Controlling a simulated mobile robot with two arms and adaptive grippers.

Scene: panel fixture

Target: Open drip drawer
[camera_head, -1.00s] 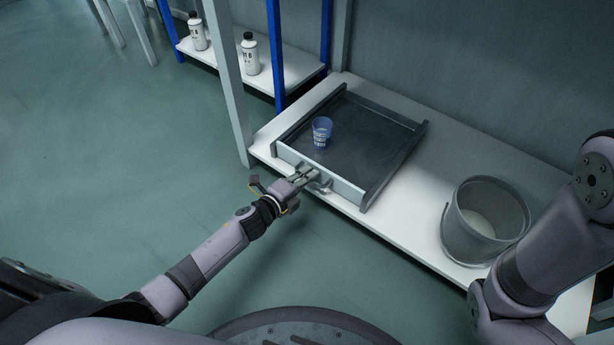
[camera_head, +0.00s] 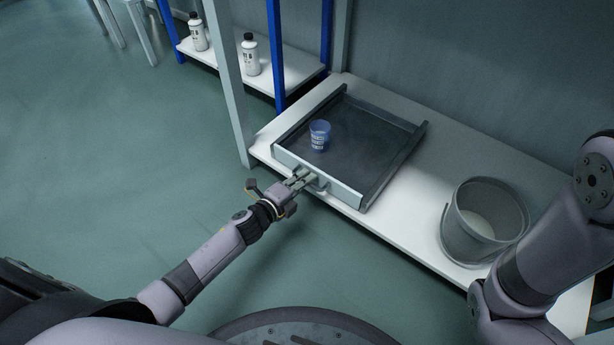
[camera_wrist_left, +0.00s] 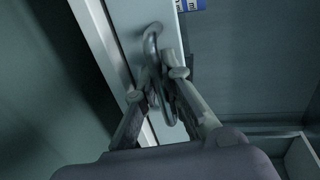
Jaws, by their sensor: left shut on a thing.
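The drip drawer (camera_head: 365,140) is a shallow dark grey tray with a pale front panel (camera_head: 342,193), seated between side rails on a white shelf. A small translucent blue cup (camera_head: 319,135) with markings stands upright in it. My left gripper (camera_head: 308,177) is at the middle of the front panel, shut on the drawer's handle. In the left wrist view the curved metal handle (camera_wrist_left: 151,42) passes between the fingers (camera_wrist_left: 165,85). My right gripper is out of view; only my right arm shows at the right.
A grey bucket (camera_head: 450,222) with pale contents stands on the white shelf (camera_head: 400,215) right of the drawer. The floor in front is clear.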

